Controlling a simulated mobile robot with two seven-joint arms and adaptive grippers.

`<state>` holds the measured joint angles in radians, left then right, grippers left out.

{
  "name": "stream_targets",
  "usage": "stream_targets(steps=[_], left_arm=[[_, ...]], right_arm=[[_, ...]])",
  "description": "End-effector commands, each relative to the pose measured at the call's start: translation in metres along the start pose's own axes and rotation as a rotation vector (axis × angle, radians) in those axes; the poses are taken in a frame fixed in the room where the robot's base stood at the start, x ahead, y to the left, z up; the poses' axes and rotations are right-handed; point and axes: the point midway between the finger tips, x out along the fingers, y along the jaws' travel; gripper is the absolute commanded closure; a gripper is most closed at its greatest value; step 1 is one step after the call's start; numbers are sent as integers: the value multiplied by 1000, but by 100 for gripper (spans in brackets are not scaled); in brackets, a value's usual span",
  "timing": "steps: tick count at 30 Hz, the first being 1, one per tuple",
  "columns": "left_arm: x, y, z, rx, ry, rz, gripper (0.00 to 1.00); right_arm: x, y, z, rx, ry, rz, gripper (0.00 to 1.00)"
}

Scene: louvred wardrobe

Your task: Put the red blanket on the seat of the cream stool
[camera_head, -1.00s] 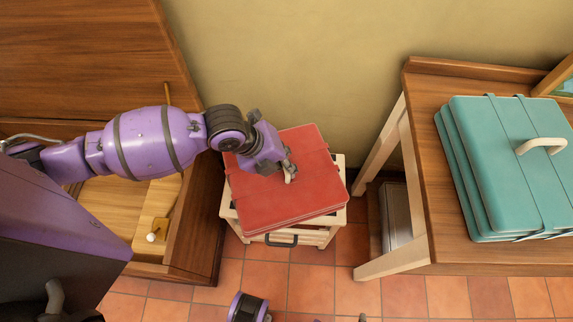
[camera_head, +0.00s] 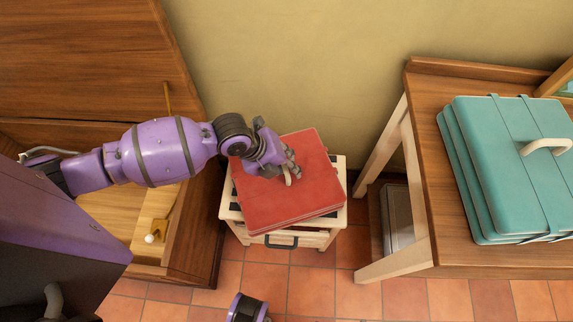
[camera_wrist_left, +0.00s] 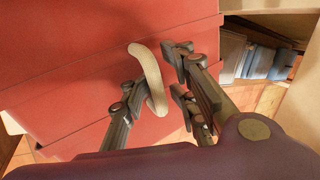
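The red blanket (camera_head: 295,195) is a folded, flat stack with a pale handle on top. It lies on the seat of the cream stool (camera_head: 337,215), turned slightly askew, and covers most of the seat. My left gripper (camera_head: 289,171) is just above the blanket at its handle. In the left wrist view, the fingers of my left gripper (camera_wrist_left: 158,85) are spread, with the curved pale handle (camera_wrist_left: 150,72) between them, nearer the left finger. A clear gap shows on the right. The blanket (camera_wrist_left: 60,65) fills much of that view. My right gripper is not in view.
An open wooden chest (camera_head: 195,235) stands left of the stool. A wooden table (camera_head: 425,180) on the right bears a stack of teal folded blankets (camera_head: 500,180) with a pale handle. A yellow wall is behind; tiled floor shows in front.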

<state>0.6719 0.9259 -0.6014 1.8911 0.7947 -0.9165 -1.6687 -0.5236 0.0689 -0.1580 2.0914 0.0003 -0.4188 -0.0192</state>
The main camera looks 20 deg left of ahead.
Motion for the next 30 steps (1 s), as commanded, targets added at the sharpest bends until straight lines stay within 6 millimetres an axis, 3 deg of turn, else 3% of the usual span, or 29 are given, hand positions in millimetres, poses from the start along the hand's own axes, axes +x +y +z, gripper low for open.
stream_targets(steps=[13, 24, 30], left_arm=[[-9, 0, 1, 0, -1, 0, 69], [-83, 0, 1, 2, -2, 2, 69], [-111, 0, 0, 0, -1, 2, 69]], right_arm=[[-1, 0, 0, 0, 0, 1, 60], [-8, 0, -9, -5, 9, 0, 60], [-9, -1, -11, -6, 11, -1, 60]])
